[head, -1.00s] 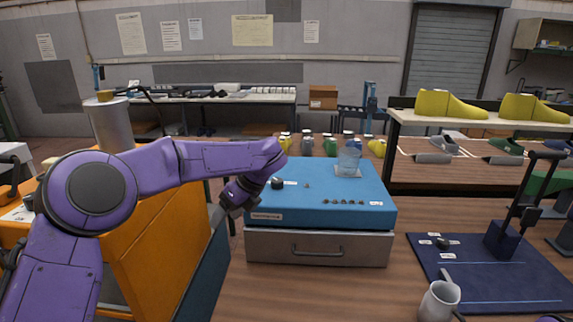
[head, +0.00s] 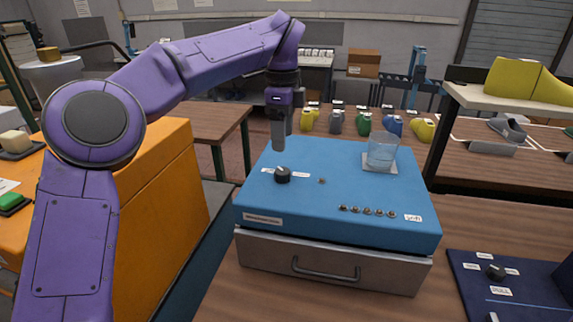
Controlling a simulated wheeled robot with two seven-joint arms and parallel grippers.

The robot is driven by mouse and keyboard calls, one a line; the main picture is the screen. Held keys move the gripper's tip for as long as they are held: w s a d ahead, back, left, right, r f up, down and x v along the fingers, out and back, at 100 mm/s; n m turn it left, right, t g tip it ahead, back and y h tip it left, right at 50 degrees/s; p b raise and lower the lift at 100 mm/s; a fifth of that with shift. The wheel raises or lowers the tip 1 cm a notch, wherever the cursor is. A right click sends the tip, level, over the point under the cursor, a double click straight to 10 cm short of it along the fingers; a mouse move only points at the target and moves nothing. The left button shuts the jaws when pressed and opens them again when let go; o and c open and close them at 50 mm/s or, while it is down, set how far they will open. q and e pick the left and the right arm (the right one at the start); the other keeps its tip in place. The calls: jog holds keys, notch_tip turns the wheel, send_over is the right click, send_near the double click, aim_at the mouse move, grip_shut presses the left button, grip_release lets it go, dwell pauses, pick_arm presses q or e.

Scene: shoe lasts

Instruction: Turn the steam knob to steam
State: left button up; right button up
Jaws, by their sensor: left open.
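A black knob (head: 283,175) stands on the top left of a blue box (head: 330,190), with a small white label on each side of it. The label text is too small to read. A pale mark shows on the knob's top. My left gripper (head: 279,147) points down just above and behind the knob in the picture, apart from it. It is open and empty, seen edge-on so one finger mostly covers the other. A second black knob (head: 495,271) with white labels sits on a dark blue board (head: 468,288) at the lower right. My right gripper is out of view.
A clear glass beaker (head: 381,150) stands on a white pad on the box. Several small studs (head: 367,210) line the box's front, above a grey drawer (head: 330,264). Coloured shoe lasts (head: 363,124) stand behind. An orange cabinet (head: 165,190) is at left.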

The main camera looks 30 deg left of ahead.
aim_at(283, 171)
pick_arm(q)
notch_tip(283, 171, down, 9)
jog(key=shift+s+f, duration=0.1)
jog(key=c, duration=1.1)
jog(key=shift+o, duration=0.2)
